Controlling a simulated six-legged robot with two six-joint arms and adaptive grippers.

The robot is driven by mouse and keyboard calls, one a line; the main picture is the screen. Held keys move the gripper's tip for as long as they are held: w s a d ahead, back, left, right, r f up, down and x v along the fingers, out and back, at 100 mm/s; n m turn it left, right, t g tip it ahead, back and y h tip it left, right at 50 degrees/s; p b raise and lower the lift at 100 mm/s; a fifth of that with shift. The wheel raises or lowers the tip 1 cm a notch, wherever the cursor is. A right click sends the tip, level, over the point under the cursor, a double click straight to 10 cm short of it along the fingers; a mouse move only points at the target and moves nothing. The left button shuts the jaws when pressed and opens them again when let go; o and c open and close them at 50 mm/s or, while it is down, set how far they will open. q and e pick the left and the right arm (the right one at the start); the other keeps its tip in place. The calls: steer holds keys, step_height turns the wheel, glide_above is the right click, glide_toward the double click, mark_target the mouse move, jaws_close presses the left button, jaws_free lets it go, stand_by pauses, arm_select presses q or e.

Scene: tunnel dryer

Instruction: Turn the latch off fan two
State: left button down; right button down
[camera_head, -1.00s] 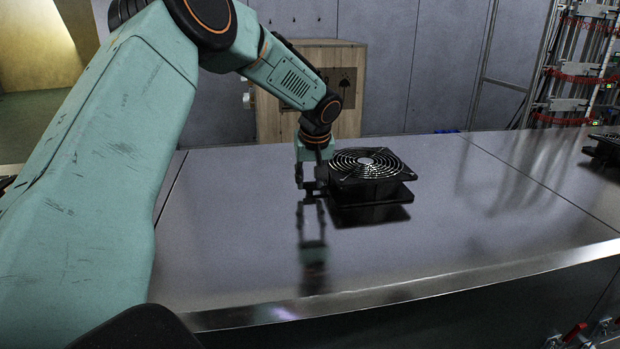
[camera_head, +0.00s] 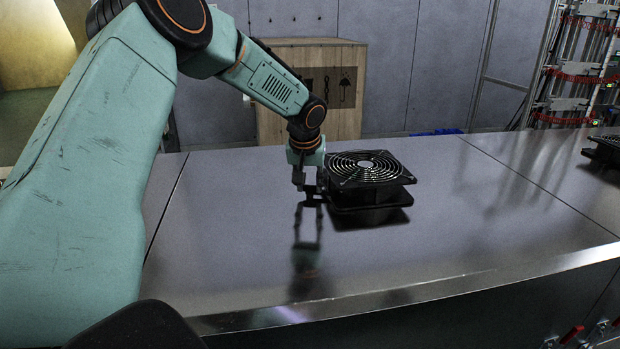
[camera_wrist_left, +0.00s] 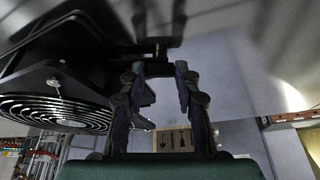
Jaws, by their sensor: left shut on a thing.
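The fan (camera_head: 366,168), black and square with a ringed wire guard on top, sits on the metal dryer top; it also shows at the left of the left wrist view (camera_wrist_left: 52,108). A small dark latch (camera_head: 311,201) stands at the fan's left side, and in the left wrist view the latch (camera_wrist_left: 157,52) shows beside the fan body. My left gripper (camera_head: 309,186) points down there, shut on the latch's dark upper piece between its fingertips (camera_wrist_left: 155,71). The exact angle of the latch is too dark to tell. My right gripper is out of view.
The shiny dryer top (camera_head: 450,220) is clear in front and to the right of the fan. Another dark fan (camera_head: 604,148) stands at the far right edge. A wooden crate (camera_head: 345,115) stands behind, and a rack (camera_head: 575,75) at the back right.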

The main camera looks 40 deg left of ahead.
arm_select(q)
steer(key=shift+r+m, duration=0.15)
steer(key=shift+m, duration=0.35)
steer(key=shift+a+m+t+h, duration=0.15)
steer(key=shift+m+t+h, duration=0.25)
steer(key=shift+m, duration=0.5)
steer(key=m, duration=0.2)
steer(key=m+h, duration=0.1)
steer(key=m, duration=0.1)
steer(key=m+h, duration=0.1)
steer(key=m, duration=0.1)
steer(key=shift+a, duration=0.3)
steer(key=m+h+b, duration=0.1)
steer(key=m, duration=0.2)
steer(key=shift+a+m+g+h, duration=0.1)
steer(key=shift+m+g+h, duration=0.2)
steer(key=shift+m+h, duration=0.1)
steer(key=shift+m, duration=0.8)
steer(key=shift+h+b, duration=0.3)
steer(key=c, duration=1.2)
jaws_free()
